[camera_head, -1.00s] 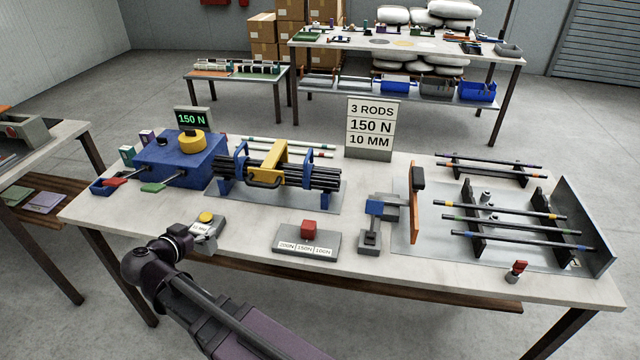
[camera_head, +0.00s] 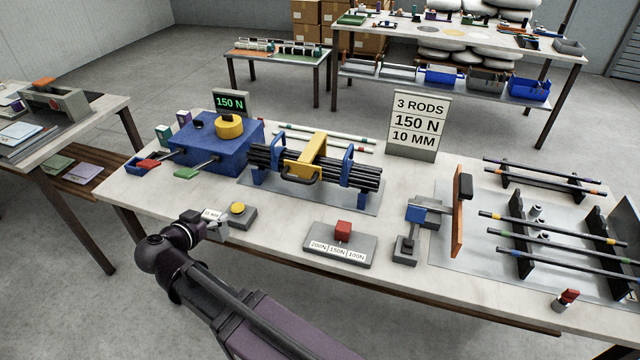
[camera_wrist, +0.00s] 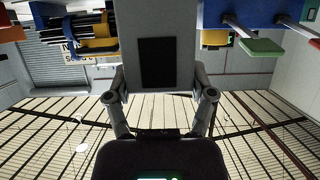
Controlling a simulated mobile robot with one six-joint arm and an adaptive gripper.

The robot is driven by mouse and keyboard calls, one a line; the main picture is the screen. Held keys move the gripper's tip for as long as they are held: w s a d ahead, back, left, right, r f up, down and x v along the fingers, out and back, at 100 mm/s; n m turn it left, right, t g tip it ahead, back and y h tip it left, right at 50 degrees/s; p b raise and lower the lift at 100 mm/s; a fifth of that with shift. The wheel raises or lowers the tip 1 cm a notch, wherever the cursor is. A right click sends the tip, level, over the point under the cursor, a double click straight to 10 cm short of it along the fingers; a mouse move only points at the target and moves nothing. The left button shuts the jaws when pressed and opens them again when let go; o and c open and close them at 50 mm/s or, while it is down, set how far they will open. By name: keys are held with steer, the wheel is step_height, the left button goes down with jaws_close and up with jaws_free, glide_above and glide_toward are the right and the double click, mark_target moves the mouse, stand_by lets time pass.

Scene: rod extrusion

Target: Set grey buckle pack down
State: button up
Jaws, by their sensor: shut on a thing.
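My gripper (camera_head: 208,228) is low at the front left of the long pale workbench. It is shut on a small grey pack (camera_head: 217,221) with a white label on it, whose print is too small to read. In the wrist view the grey pack (camera_wrist: 187,50) shows as a flat grey block with a black rectangle on its face, between the two fingers (camera_wrist: 160,100). The pack is just left of the yellow button's grey base (camera_head: 238,219). I cannot tell whether it touches the bench top (camera_head: 290,222).
A blue box (camera_head: 213,150) with a yellow knob stands behind the gripper, with red and green handles in front. A rod bundle (camera_head: 335,174) lies right of it. A grey block with a red button (camera_head: 340,246) sits farther right. A side table (camera_head: 112,113) stands left.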

steer(key=w+a+f+b, duration=0.1)
steer(key=w+a, duration=0.2)
steer(key=w, duration=1.2)
steer(key=shift+w+a+f, duration=0.2)
steer(key=shift+w+f, duration=0.05)
steer(key=shift+w, duration=0.05)
steer(key=shift+b, duration=0.3)
steer(key=shift+f+b, duration=1.7)
steer(key=shift+f, duration=0.05)
steer(key=shift+f, duration=0.15)
steer(key=o, duration=1.2)
steer(key=shift+o, duration=0.2)
steer(key=shift+r, duration=0.2)
